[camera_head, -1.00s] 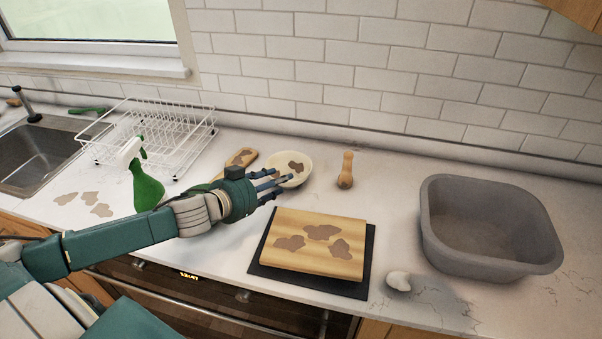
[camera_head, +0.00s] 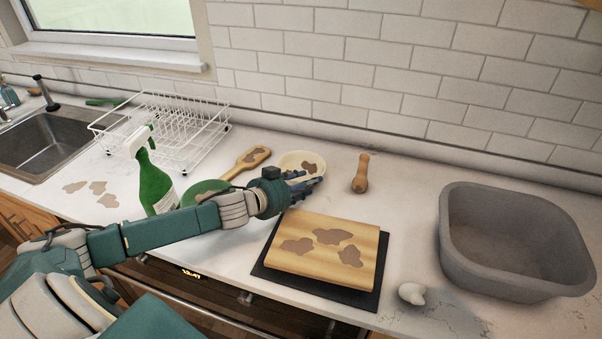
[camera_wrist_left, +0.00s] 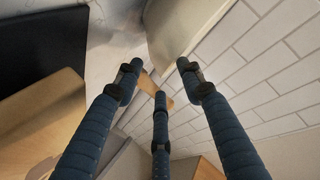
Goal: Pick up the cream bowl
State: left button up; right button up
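The cream bowl (camera_head: 291,158) has a brown stain and sits on the counter behind the cutting board. My left gripper (camera_head: 312,184) is at the bowl's front right side in the head view, with its fingers overlapping the near rim. In the left wrist view the left gripper's (camera_wrist_left: 160,72) three fingers are spread, with a gap between them. The pale bowl wall (camera_wrist_left: 180,30) shows just beyond the fingertips. I cannot tell whether the fingers touch it. My right gripper is not in view.
A stained cutting board (camera_head: 300,263) on a black mat (camera_head: 372,293) lies in front. A wooden peg (camera_head: 361,174) stands right of the bowl, a wooden spatula (camera_head: 254,157) left. A green spray bottle (camera_head: 153,182), green dish (camera_head: 206,189) and grey basin (camera_head: 520,285) are nearby.

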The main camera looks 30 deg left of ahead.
pick_arm(q)
jog(key=shift+w+d+f+p, duration=0.1)
jog(key=shift+w+p, duration=0.3)
jog(key=shift+w, duration=0.25)
jog(key=p+x, duration=0.1)
jog(key=x, duration=0.2)
jog(key=shift+d+f, duration=0.1)
jog(key=shift+f, duration=0.05)
jog(key=shift+w+f, duration=0.3)
jog(key=shift+w, duration=0.15)
jog(key=shift+s+r, duration=0.1)
grip_shut()
